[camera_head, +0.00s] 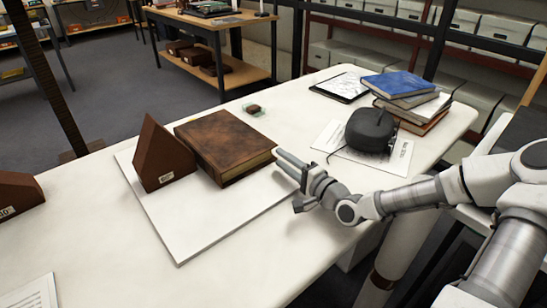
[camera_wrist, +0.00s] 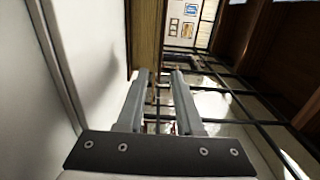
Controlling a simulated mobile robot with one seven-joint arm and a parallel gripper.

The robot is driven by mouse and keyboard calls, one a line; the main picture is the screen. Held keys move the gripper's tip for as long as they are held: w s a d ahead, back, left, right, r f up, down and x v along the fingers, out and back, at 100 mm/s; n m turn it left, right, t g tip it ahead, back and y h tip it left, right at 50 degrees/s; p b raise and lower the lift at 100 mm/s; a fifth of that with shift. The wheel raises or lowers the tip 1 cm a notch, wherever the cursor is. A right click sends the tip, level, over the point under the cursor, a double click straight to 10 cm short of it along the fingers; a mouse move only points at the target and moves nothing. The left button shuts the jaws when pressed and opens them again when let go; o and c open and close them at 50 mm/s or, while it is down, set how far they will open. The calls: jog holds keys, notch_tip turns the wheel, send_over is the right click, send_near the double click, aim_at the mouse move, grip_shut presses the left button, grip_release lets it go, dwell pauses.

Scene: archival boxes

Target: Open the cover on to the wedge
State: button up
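A closed brown leather book (camera_head: 222,143) lies on a white board (camera_head: 205,215) in the head view, its pale page edges facing my gripper. A dark brown wedge (camera_head: 165,155) with a small white label stands on the board along the book's left side. My gripper (camera_head: 279,157) is low at the book's right side, its fingers pointing at the page edge. In the wrist view the gripper (camera_wrist: 160,74) has a clear gap between its fingers and holds nothing. The tan page edge (camera_wrist: 148,35) lies just beyond the left fingertip; I cannot tell whether they touch.
A second brown wedge (camera_head: 17,193) sits at the table's left edge. A small brown object (camera_head: 253,108) lies behind the book. A black rounded device (camera_head: 370,131) on a paper and a stack of books (camera_head: 405,98) stand at the right. The white table's (camera_head: 100,225) front left is mostly clear.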

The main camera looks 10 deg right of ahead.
aim_at(269, 150)
jog(key=shift+b+x, duration=0.4)
jog(key=shift+x, duration=1.85)
grip_shut()
